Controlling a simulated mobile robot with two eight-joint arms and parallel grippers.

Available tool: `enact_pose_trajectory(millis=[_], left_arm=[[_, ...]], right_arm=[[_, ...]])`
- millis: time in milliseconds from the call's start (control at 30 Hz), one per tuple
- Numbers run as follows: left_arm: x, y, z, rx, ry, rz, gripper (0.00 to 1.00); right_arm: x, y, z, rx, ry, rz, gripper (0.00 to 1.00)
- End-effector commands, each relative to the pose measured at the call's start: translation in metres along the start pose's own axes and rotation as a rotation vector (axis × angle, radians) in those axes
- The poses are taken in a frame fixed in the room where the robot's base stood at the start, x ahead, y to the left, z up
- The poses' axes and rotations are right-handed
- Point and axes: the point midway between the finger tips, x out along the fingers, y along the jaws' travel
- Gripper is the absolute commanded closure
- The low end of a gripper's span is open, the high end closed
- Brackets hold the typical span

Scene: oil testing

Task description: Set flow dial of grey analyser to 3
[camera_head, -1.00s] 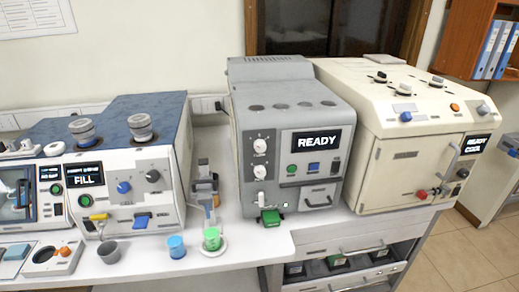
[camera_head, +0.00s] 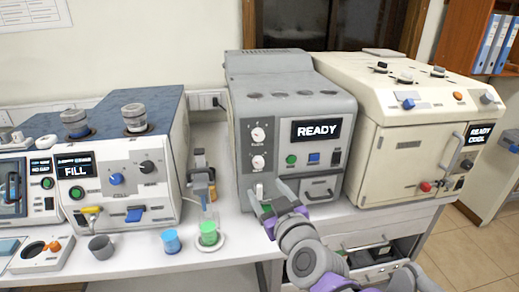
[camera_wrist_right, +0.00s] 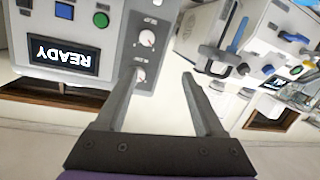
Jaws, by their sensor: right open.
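The grey analyser (camera_head: 288,97) stands mid-picture in the head view, its display reading READY. Its front has an upper white dial (camera_head: 258,135) and a lower white dial (camera_head: 258,162); their labels are too small to read. My right gripper (camera_head: 268,193) is open and empty in front of the analyser's lower left front, below both dials in the head view. In the wrist view, which is upside down, my right gripper (camera_wrist_right: 160,75) points at the dial panel. The upper dial (camera_wrist_right: 140,74) shows beside one finger, and the lower dial (camera_wrist_right: 147,38) is beyond. My left gripper is not in view.
A cream analyser (camera_head: 412,150) stands close on the right. A white-and-blue FILL machine (camera_head: 135,165) stands left. A green cup (camera_head: 208,233), a blue cup (camera_head: 171,241) and a grey cup (camera_head: 101,247) are on the bench. An open drawer is below.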

Motion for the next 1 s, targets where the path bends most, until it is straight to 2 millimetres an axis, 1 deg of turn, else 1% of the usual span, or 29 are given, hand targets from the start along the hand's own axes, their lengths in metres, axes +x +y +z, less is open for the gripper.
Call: enact_pose_trajectory(millis=[33, 100, 233, 367, 467, 800, 900, 1000], left_arm=[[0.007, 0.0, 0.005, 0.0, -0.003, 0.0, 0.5], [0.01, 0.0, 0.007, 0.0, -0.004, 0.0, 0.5], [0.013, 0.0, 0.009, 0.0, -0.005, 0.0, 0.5], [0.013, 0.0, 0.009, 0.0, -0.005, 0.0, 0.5], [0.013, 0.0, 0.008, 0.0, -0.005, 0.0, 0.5], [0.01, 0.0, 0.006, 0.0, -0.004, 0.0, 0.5], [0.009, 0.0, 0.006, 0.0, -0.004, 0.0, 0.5], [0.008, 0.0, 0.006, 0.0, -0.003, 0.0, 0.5]], right_arm=[[0.012, 0.0, -0.016, -0.015, 0.044, 0.041, 0.29], [0.021, 0.007, -0.035, -0.041, 0.082, 0.108, 0.29], [0.029, 0.015, -0.051, -0.067, 0.104, 0.191, 0.29], [0.036, 0.019, -0.056, -0.075, 0.106, 0.218, 0.29], [0.047, 0.022, -0.058, -0.077, 0.106, 0.219, 0.29], [0.106, 0.036, -0.064, -0.076, 0.106, 0.218, 0.29], [0.119, 0.038, -0.066, -0.077, 0.106, 0.217, 0.29], [0.129, 0.04, -0.067, -0.076, 0.106, 0.217, 0.29]])
